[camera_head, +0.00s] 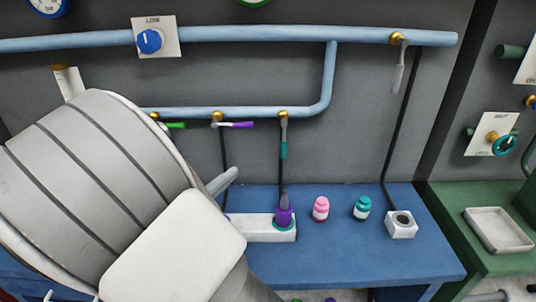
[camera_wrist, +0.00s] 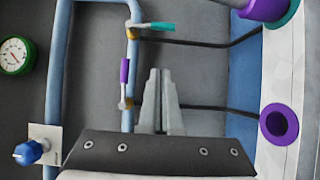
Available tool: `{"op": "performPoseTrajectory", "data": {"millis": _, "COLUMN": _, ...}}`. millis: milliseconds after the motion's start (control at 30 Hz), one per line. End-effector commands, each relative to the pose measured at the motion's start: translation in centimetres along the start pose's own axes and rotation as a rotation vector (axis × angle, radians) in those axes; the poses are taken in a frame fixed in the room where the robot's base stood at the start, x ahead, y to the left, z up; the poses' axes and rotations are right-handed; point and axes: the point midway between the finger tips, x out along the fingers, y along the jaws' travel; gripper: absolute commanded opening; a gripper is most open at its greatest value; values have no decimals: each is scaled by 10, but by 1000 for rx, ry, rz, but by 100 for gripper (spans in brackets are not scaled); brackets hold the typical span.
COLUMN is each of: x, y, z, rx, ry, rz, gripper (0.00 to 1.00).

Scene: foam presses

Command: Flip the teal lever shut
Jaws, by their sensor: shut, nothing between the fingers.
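The teal lever (camera_head: 284,148) has a grey shank and a teal grip. It hangs straight down from a brass fitting on the lower blue pipe, square to the pipe. In the wrist view the teal lever (camera_wrist: 162,27) is above my fingertips, pointing right. My gripper (camera_wrist: 160,72) is shut and empty, apart from the teal lever. In the head view its grey tip (camera_head: 230,176) shows left of and below the lever; my arm hides the rest.
A purple lever (camera_head: 240,125) lies along the same pipe left of the teal one, with a green lever (camera_head: 175,125) further left. A purple-topped bottle stands in a white block (camera_head: 262,236) on the blue bench (camera_head: 340,257). Pink (camera_head: 320,210) and teal (camera_head: 362,209) bottles stand right.

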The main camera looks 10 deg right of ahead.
Motion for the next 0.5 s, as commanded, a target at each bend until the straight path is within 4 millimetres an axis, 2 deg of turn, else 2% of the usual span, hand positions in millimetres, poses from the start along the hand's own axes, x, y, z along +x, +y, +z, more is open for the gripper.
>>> {"op": "performPoseTrajectory", "data": {"millis": 133, "x": 8, "y": 0, "z": 1, "rx": 0, "ry": -3, "rz": -1, "gripper": 0}}
{"op": "performPoseTrajectory", "data": {"millis": 233, "x": 21, "y": 0, "z": 1, "rx": -1, "ry": -5, "rz": 0, "gripper": 0}}
{"op": "performPoseTrajectory", "data": {"millis": 500, "x": 79, "y": 0, "z": 2, "rx": -1, "ry": -6, "rz": 0, "gripper": 0}}
